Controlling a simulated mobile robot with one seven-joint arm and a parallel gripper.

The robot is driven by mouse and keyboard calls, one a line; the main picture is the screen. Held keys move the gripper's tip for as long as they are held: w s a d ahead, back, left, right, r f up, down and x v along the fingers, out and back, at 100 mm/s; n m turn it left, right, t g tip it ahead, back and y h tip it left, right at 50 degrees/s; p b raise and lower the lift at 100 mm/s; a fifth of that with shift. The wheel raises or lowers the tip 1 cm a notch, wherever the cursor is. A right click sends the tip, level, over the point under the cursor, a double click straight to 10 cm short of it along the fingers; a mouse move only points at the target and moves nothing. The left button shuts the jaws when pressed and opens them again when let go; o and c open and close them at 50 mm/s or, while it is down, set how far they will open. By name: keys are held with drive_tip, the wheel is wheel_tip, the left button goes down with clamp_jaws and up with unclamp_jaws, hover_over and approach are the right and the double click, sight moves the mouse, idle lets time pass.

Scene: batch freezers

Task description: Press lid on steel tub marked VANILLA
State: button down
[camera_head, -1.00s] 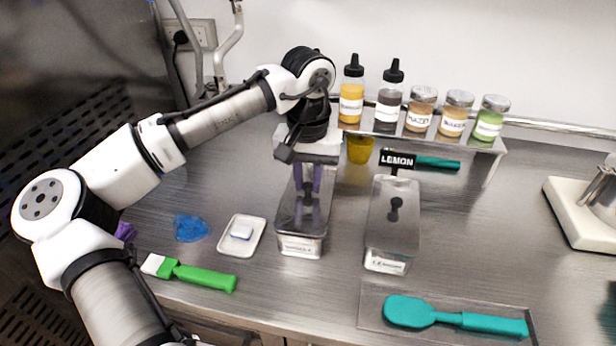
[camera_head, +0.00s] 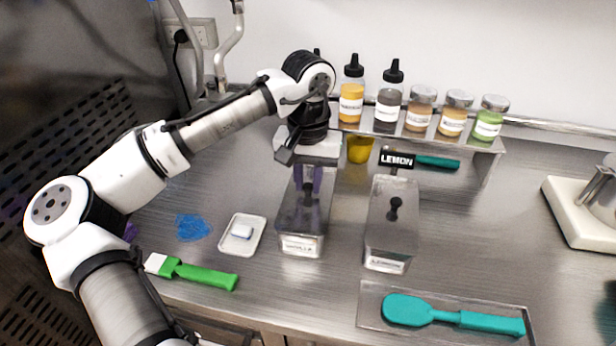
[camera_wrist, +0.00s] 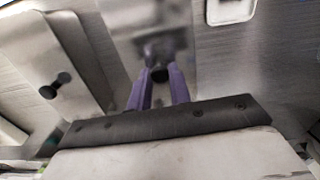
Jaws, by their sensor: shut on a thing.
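The steel tub (camera_head: 301,246) with a white front label, too blurred to read fully, stands left of the LEMON tub. Its steel lid (camera_head: 297,222) lies on top, with a black knob (camera_head: 308,194). My gripper (camera_head: 309,182) points down over this lid, its purple fingers around the knob. In the wrist view, my gripper (camera_wrist: 161,82) is shut on the dark knob (camera_wrist: 160,74). I cannot tell whether the lid sits fully flush on the rim.
The LEMON tub (camera_head: 386,264) with its own knobbed lid stands close on the right. A small white tray (camera_head: 257,246), a green-handled brush (camera_head: 205,277) and a blue cloth (camera_head: 192,228) are left. A teal spatula (camera_head: 405,311) lies in front right. A bottle shelf (camera_head: 456,142) stands behind.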

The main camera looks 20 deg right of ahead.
idle(0.4)
drive_tip(key=c, duration=0.7)
unclamp_jaws()
drive_tip(key=shift+r, duration=0.15)
drive_tip(key=shift+r+p, duration=3.4)
drive_tip(key=shift+p, duration=0.1)
clamp_jaws()
drive_tip(key=shift+f, duration=0.15)
drive_tip(key=shift+f+b, duration=1.4)
drive_tip(key=shift+f, duration=1.35)
